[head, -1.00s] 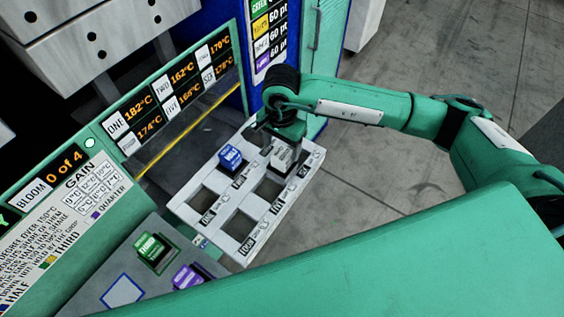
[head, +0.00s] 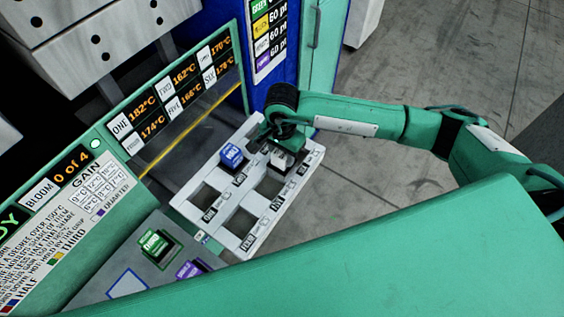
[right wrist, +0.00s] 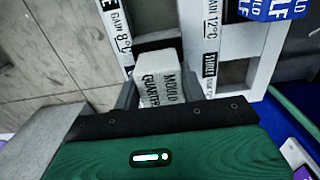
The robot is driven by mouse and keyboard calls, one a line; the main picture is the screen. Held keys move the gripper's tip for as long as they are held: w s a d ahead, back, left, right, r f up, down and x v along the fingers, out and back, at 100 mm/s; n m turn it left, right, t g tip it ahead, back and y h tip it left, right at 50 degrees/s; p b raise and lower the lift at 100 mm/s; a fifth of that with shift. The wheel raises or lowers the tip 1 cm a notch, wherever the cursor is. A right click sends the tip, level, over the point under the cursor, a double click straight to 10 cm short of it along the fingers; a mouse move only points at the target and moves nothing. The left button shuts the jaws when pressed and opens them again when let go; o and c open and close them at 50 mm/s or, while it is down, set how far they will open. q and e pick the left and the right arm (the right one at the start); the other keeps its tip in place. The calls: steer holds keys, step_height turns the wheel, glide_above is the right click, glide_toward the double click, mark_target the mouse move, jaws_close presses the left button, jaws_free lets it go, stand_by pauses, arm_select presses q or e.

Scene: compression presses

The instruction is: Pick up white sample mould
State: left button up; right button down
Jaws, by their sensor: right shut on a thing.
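The white sample mould (right wrist: 158,88), marked MOULD QUARTER, sits between the fingers of my right gripper (head: 278,152). In the right wrist view the fingers (right wrist: 156,94) press on both its sides, shut on it. In the head view the mould (head: 281,162) is at the far right slot of the white rack (head: 247,237), mostly covered by the gripper. A dark slot opening shows beside it; I cannot tell how far it is lifted. My left gripper is not in view.
A blue mould (head: 231,155) sits in the neighbouring rack slot. Several other slots are empty. A green mould (head: 152,243) and a purple mould (head: 190,269) stand on the grey surface nearer me. The press panel with temperature displays (head: 172,92) rises behind the rack. Open floor lies right.

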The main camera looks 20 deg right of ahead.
steer(key=shift+w+r, duration=0.1)
steer(key=shift+r, duration=0.15)
steer(key=shift+r+b, duration=0.3)
steer(key=shift+r, duration=0.3)
step_height(320, 180, up, 17)
steer(key=b, duration=0.5)
steer(key=s+a+f+p, duration=0.2)
steer(key=s+a+p, duration=0.1)
steer(key=s+a, duration=0.15)
steer(key=f+p, duration=0.1)
steer(key=f, duration=0.5)
steer(key=f+p, duration=0.1)
steer(key=f, duration=0.5)
steer(key=f+p, duration=0.1)
steer(key=f, duration=0.5)
steer(key=shift+w+a+f+p, duration=0.15)
steer(key=shift+a+p, duration=0.15)
steer(key=shift+p, duration=0.05)
steer(key=shift+f, duration=0.35)
steer(key=shift+f, duration=0.1)
